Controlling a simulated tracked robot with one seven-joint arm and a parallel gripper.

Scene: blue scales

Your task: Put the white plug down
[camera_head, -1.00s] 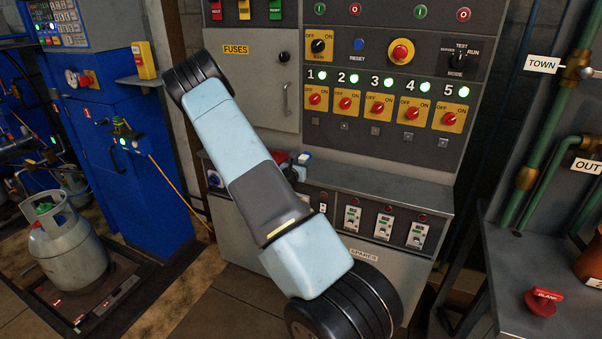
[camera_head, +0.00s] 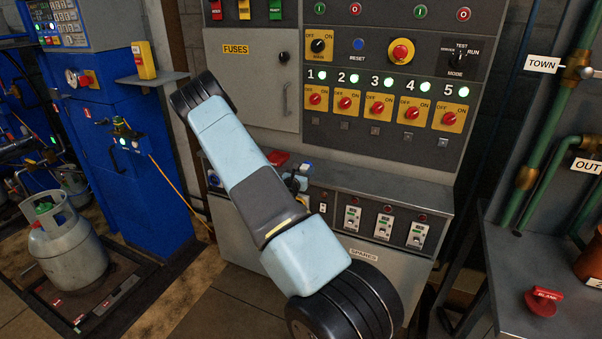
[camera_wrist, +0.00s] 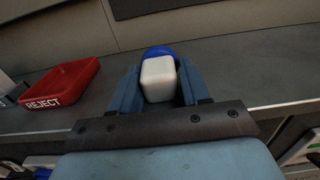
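The white plug (camera_wrist: 158,80), a pale rounded block with a blue round part at its far end, sits between the two blue-grey fingers of my gripper (camera_wrist: 160,72) in the wrist view. The fingers lie close along both its sides and appear shut on it. Below it is the grey ledge (camera_wrist: 225,75) of the cabinet; I cannot tell whether the plug touches it. In the head view my gripper (camera_head: 297,181) is small and partly hidden behind my arm, over the ledge's left part, and the plug is hard to make out there.
A red tray marked REJECT (camera_wrist: 62,82) lies on the ledge left of the plug; it also shows in the head view (camera_head: 278,157). The ledge to the right is clear. The switch panel (camera_head: 385,95) rises behind, and breakers (camera_head: 384,226) line the front below.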

